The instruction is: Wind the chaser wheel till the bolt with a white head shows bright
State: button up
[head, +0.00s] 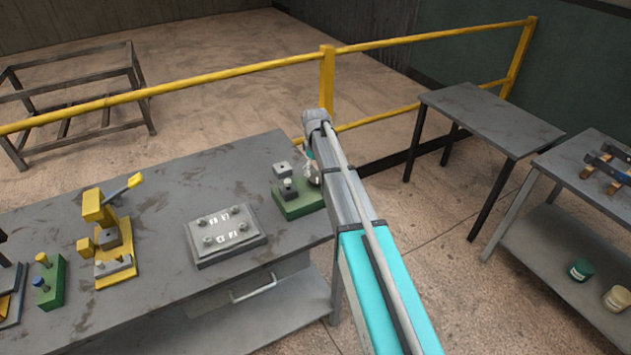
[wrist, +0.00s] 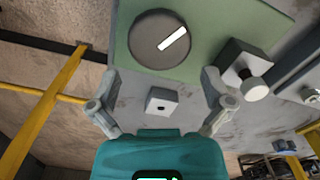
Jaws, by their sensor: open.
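In the wrist view a dark round wheel (wrist: 160,40) with a white bar mark is set on a green base (wrist: 122,45). Beside it a grey block (wrist: 238,62) holds a bolt with a pale head (wrist: 256,88); I cannot tell whether it shows bright. My gripper (wrist: 160,80) is open and empty, its fingers apart below the wheel and not around it. In the head view the green base (head: 302,208) stands at the bench's right end, with my gripper (head: 312,172) beside it. My arm hides the wheel there.
A small grey block (wrist: 160,103) with a dark hole shows between my fingers. On the bench (head: 180,190) are a marked plate (head: 226,236), a yellow clamp fixture (head: 108,240) and a green block (head: 50,285) with yellow and blue bolts. A yellow rail (head: 240,72) runs behind.

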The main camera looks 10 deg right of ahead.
aim_at(315, 176)
jog(key=shift+f+b, duration=1.45)
jog(key=shift+f, duration=0.3)
jog(key=c, duration=0.8)
